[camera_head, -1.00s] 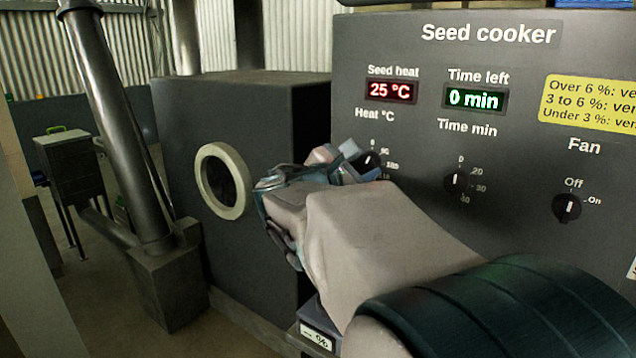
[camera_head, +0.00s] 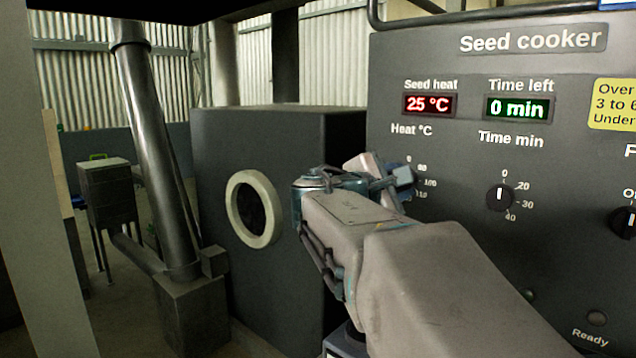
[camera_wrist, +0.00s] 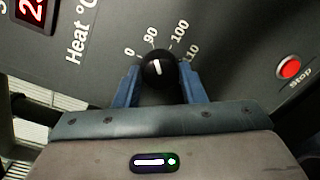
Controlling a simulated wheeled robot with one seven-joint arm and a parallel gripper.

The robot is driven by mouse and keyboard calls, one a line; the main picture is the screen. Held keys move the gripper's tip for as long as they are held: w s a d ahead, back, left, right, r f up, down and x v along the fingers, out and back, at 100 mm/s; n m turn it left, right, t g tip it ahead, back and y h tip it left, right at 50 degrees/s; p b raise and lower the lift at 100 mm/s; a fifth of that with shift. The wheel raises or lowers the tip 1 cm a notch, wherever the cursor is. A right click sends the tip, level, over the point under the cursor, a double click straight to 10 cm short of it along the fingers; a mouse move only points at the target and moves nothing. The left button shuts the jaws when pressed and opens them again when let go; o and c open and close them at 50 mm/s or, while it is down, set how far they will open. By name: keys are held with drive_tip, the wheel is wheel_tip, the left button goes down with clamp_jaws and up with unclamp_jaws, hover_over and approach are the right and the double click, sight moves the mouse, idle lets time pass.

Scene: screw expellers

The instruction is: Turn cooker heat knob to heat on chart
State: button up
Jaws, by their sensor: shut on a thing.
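The heat knob (camera_wrist: 158,70) is round and black with a white pointer line. In the wrist view it sits between the two blue fingers of my gripper (camera_wrist: 160,88), which is shut on it. The pointer is roughly up in that view, nearest the 90 mark of the scale 0, 90, 100, 110. In the head view my gripper (camera_head: 400,181) reaches the panel under the "Heat °C" label and hides the knob. The seed cooker panel (camera_head: 440,60) is dark grey. The seed heat display (camera_head: 430,104) reads 25 °C.
The time knob (camera_head: 499,197) is right of my gripper, under a display (camera_head: 518,107) reading 0 min. A fan knob (camera_head: 624,221) and a yellow notice (camera_head: 613,104) are cut off at the right edge. A red stop button (camera_wrist: 289,67) shows in the wrist view.

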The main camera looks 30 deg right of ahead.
drive_tip(key=o, duration=1)
drive_tip(key=shift+a, duration=0.1)
drive_tip(key=v, duration=1.3)
drive_tip(key=shift+a, duration=0.35)
